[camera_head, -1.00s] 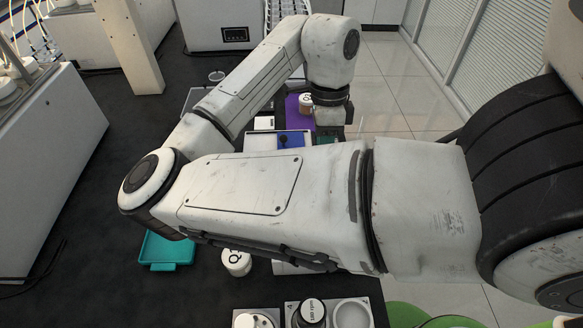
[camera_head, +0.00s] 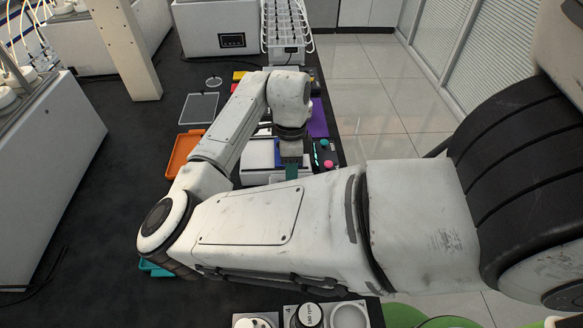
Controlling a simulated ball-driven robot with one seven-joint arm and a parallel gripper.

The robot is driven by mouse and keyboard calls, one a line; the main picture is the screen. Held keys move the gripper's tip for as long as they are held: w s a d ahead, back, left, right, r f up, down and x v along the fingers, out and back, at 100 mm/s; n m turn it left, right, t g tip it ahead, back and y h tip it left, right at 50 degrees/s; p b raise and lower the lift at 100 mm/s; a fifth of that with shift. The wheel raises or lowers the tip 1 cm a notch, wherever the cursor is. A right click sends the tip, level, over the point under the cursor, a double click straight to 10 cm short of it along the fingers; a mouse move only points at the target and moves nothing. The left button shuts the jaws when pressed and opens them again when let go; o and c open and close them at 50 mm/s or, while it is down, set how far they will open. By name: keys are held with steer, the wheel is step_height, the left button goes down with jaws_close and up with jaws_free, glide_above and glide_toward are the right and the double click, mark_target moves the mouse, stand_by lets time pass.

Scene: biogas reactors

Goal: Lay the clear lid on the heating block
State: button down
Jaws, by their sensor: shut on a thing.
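My gripper (camera_head: 291,168) points down past the blue part of a white block, with a dark green piece at its tip. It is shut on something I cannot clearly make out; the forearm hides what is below. The white block with a blue part (camera_head: 257,155) is beside the gripper, partly behind my arm. I cannot confirm that it is the heating block. A flat see-through pane with a pale rim (camera_head: 199,108) lies on the dark bench to the left; it looks like a clear lid, but I cannot be sure.
An orange tray (camera_head: 183,153) lies left of my arm. A purple mat (camera_head: 318,118) is at the right bench edge, with a pink-topped item (camera_head: 328,164) nearer. A tube rack (camera_head: 285,35) stands at the back. A teal tray (camera_head: 152,268) is mostly hidden.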

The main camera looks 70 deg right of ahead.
steer(key=c, duration=1)
jaws_free()
steer(key=shift+r, duration=0.15)
steer(key=r, duration=0.3)
steer(key=d+r+b, duration=0.1)
steer(key=r, duration=0.3)
steer(key=d+r, duration=0.1)
steer(key=r, duration=0.3)
steer(key=shift+w+d+r, duration=0.15)
steer(key=shift+w+r, duration=0.1)
steer(key=shift+w, duration=0.15)
